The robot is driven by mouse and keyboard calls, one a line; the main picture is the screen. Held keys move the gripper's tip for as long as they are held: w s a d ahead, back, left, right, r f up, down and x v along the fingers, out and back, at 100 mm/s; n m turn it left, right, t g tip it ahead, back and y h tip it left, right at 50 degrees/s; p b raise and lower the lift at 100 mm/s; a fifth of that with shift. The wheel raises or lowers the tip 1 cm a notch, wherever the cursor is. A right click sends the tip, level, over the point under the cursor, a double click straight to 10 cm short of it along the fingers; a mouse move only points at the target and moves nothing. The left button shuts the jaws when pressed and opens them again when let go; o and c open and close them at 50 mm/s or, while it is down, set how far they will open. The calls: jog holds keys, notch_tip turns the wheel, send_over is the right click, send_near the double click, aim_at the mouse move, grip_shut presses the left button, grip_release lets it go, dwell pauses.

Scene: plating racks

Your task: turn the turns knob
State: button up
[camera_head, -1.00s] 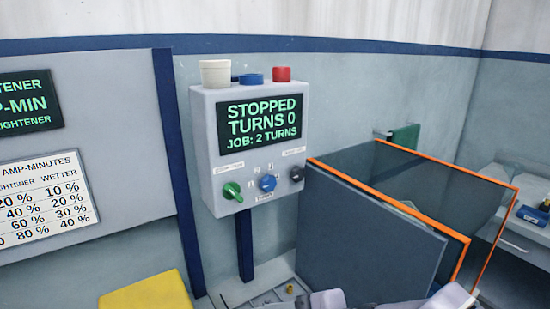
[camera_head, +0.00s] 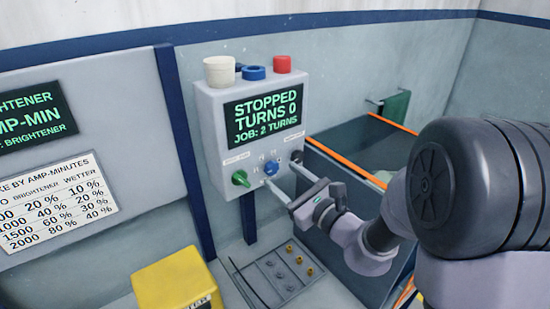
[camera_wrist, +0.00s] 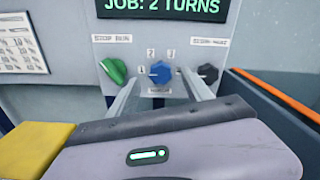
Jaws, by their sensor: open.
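The blue turns knob (camera_head: 271,168) is the middle knob on the front of a white control box (camera_head: 208,130). It also shows in the wrist view (camera_wrist: 160,72), with the numbers 1, 2 and 3 around it. The box's screen (camera_head: 263,113) reads "STOPPED, TURNS 0, JOB: 2 TURNS". My gripper (camera_head: 281,174) is open and reaches toward the panel. In the wrist view its two fingers (camera_wrist: 161,84) point at the panel, one on each side of the blue knob. I cannot tell whether the fingertips touch it.
A green knob (camera_head: 240,178) sits left of the blue one, and a black knob (camera_head: 296,157) sits right. An orange-edged tank (camera_head: 340,157) stands at the right, close to my arm. A yellow box (camera_head: 175,285) is below left. Caps stand on the control box.

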aim_at(273, 169)
jog(key=shift+p+x, duration=0.35)
jog(key=shift+x, duration=1.6)
jog(key=shift+c, duration=0.2)
grip_shut()
